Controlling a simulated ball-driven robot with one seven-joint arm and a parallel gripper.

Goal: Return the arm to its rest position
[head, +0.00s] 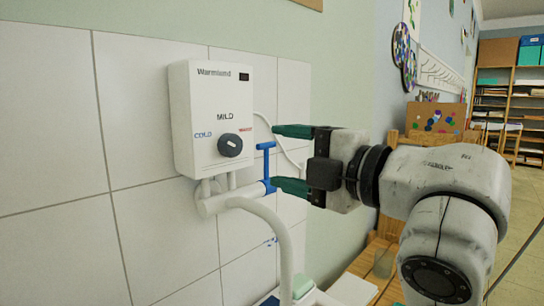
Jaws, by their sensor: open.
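My gripper (283,158) is in the middle of the head view, with its two green fingers spread apart and pointing left. Its arm comes in from the right. A white water heater (208,130) is on the tiled wall, left of the gripper. It has a dark dial (230,145) and the words COLD, MILD and WARM. A blue tap lever (268,165) stands on the white pipe below the heater. The lever appears close to the fingertips; I cannot tell whether they touch. No object shows held between the fingers.
A white spout (285,245) curves down below the heater. A pale green item (302,286) is at the bottom near the basin. Wooden furniture and a board with coloured dots (436,118) stand behind the arm. Shelves (497,105) are at the far right.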

